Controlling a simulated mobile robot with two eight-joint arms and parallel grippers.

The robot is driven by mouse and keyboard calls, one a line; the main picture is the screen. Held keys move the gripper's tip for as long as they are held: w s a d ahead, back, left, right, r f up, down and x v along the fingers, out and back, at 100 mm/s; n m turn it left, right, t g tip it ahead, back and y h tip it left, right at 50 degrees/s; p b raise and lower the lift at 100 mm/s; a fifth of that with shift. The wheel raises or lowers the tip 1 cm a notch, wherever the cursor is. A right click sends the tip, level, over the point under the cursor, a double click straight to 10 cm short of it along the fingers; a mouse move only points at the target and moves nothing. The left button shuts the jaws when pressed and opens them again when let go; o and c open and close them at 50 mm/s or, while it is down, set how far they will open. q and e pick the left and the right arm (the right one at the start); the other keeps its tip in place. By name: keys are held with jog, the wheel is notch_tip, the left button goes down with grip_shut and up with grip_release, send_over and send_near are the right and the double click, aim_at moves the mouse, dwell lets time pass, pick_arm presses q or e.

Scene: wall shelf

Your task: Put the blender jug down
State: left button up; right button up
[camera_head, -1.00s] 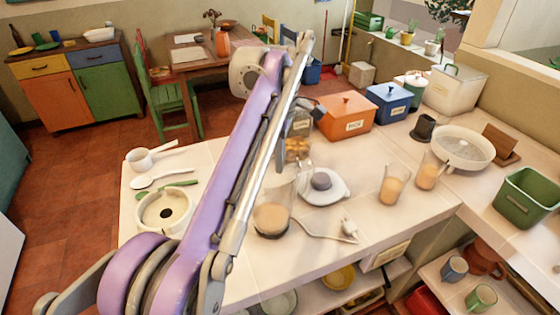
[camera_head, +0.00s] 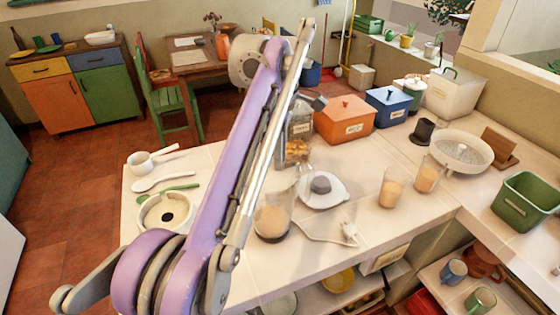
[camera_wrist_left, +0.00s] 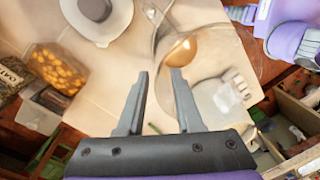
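The blender jug (camera_head: 272,219), clear with a tan content and a dark bottom, appears to stand upright on the counter, just right of my purple left arm. In the left wrist view the jug (camera_wrist_left: 188,45) lies beyond my fingertips. I see nothing held there. In the head view my left gripper is hidden behind my arm. The white blender base (camera_head: 324,191) stands right of the jug; it also shows at the upper left of the wrist view (camera_wrist_left: 98,22). My right gripper is out of view.
Jars (camera_head: 297,140) stand behind the jug. Two tan-filled glasses (camera_head: 391,188) stand to the right. A white plug (camera_head: 348,232) and cord lie close by. A white pot (camera_head: 165,210) and spoons are on the left. The counter's front edge (camera_head: 330,265) is near.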

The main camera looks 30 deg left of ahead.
pick_arm(q)
notch_tip(320, 180, up, 9)
jog(key=w+p, duration=0.1)
jog(key=p, duration=0.3)
jog(key=shift+a, duration=0.2)
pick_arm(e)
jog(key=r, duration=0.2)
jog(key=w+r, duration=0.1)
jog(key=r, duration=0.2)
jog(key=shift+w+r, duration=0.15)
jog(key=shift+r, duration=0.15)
